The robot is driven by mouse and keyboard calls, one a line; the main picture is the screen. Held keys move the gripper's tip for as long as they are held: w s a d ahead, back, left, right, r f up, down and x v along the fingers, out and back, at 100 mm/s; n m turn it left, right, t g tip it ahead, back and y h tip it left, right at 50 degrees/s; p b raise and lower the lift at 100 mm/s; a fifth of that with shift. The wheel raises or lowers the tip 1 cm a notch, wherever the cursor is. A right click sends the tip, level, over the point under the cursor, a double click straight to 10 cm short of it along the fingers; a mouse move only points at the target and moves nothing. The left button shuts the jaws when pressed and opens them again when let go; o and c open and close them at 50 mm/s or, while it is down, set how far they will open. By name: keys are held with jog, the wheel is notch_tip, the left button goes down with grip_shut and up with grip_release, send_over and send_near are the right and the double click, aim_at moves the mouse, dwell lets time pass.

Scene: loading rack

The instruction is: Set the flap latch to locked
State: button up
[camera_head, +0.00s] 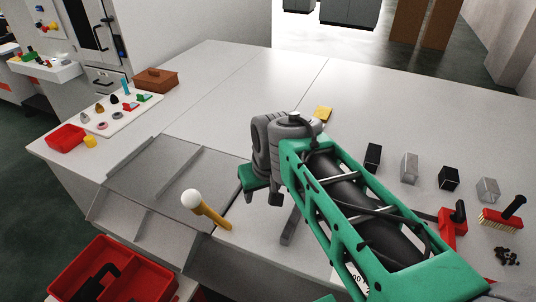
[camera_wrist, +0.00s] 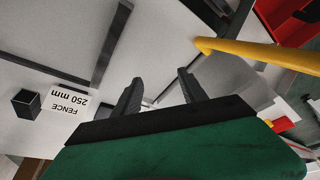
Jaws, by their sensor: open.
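A yellow lever with a white ball knob, likely the flap latch (camera_head: 208,211), stands tilted beside the grey sheet-metal flap (camera_head: 166,180) in the head view. In the wrist view its yellow bar (camera_wrist: 262,52) crosses the upper right; the knob is not clear there. My gripper (camera_head: 262,192) is just right of and above the lever in the head view, apart from it. In the wrist view my gripper (camera_wrist: 158,82) has its two dark fingers spread with nothing between them. I cannot tell whether the latch is locked.
A red divided bin (camera_head: 122,268) stands below the table front. A label reading "FENCE 250 mm" (camera_wrist: 66,102) lies near a dark bar (camera_wrist: 112,45). Several small blocks and a red brush (camera_head: 500,218) are at right. The table's back (camera_head: 245,80) is clear.

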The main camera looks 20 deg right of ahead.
jog(key=w+d+f+b, duration=0.1)
jog(key=w+d, duration=1)
jog(key=w, duration=0.3)
jog(key=shift+t, duration=0.3)
jog(key=x, duration=0.8)
jog(key=shift+w+a+r+p, duration=0.1)
jog(key=shift+w+p, duration=0.05)
jog(key=shift+p, duration=0.2)
jog(key=shift+c, duration=0.2)
grip_shut()
